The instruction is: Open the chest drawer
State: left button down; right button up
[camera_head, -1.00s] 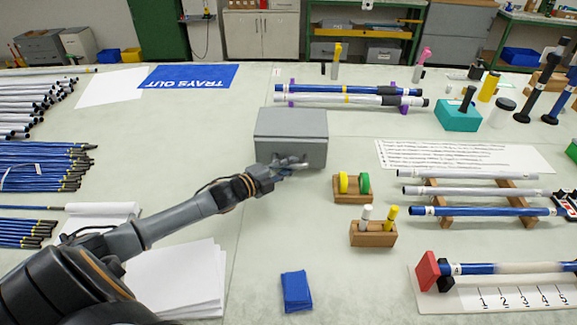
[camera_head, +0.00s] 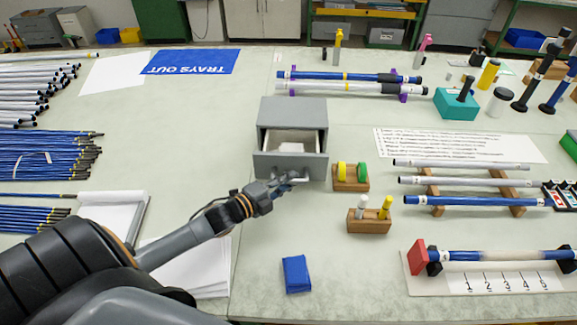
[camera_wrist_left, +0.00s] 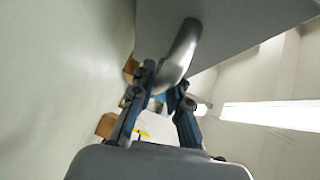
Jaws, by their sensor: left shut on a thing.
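The grey chest (camera_head: 293,112) stands on the table near the middle of the head view. Its drawer (camera_head: 290,163) is pulled out toward me, and its pale inside shows with something white in it. My left gripper (camera_head: 289,180) is at the drawer's front, shut on the handle. In the left wrist view the silver handle (camera_wrist_left: 181,52) runs down from the grey drawer front (camera_wrist_left: 225,22) to between the fingers of the left gripper (camera_wrist_left: 165,95). The right gripper is not in view.
A wooden holder with yellow and green rings (camera_head: 350,184) stands just right of the drawer. A wooden block with two markers (camera_head: 369,220) and a blue cloth-like pad (camera_head: 296,274) are nearer me.

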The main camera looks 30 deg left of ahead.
pick_arm(q)
jog(key=c, duration=1.3)
grip_release()
jog(key=shift+s+a, duration=0.15)
jog(key=shift+s, duration=0.35)
jog(key=v, duration=1.1)
jog(key=shift+r, duration=0.1)
jog(key=shift+w, duration=0.1)
